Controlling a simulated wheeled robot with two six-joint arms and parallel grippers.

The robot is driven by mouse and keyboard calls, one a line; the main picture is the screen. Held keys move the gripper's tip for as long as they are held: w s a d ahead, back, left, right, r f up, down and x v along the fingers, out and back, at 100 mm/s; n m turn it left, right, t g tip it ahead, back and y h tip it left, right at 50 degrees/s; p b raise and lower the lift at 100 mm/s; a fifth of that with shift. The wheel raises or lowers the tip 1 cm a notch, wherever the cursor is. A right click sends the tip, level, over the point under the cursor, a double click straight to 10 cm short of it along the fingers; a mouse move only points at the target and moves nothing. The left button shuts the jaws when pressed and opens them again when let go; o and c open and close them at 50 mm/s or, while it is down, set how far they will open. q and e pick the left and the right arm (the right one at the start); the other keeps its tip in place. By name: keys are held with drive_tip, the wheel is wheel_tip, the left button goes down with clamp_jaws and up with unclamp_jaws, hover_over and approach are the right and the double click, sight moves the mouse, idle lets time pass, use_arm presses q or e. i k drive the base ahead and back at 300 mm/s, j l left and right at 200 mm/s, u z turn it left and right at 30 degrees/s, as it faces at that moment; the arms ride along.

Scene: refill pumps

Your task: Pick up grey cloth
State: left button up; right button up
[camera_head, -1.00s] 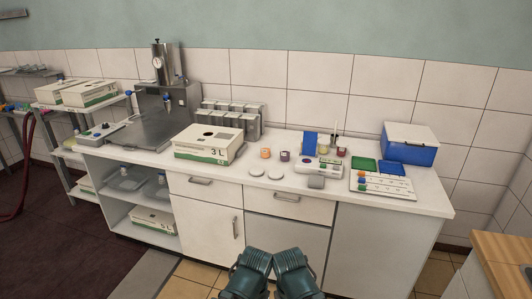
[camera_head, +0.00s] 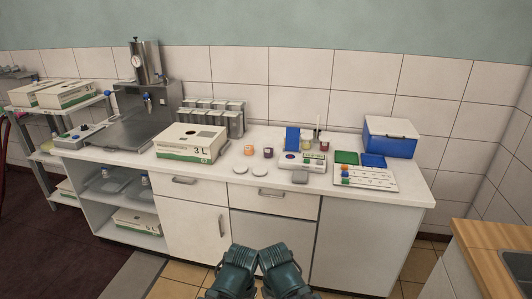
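A small grey folded piece, which looks like the grey cloth (camera_head: 300,177), lies on the front part of the white counter (camera_head: 330,190). It is in front of a small white device with coloured buttons (camera_head: 301,161) and left of a white board with coloured pieces (camera_head: 364,177). Two teal parts of my arms show at the bottom centre, in front of the cabinet and well below the counter top. No gripper fingers show in this view. Nothing of mine touches the cloth.
Two white discs (camera_head: 241,170) lie left of the cloth. A wooden worktop (camera_head: 490,250) is at the right. Tiled floor lies before the cabinet.

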sight(300, 177)
drive_tip(key=i+l+u, duration=0.2)
drive_tip(key=i+l, duration=0.25)
drive_tip(key=i+l+u, duration=0.2)
drive_tip(key=i+l, duration=0.35)
drive_tip(key=i+l+u, duration=0.25)
drive_tip(key=i+l, duration=0.2)
drive_tip(key=l, duration=0.15)
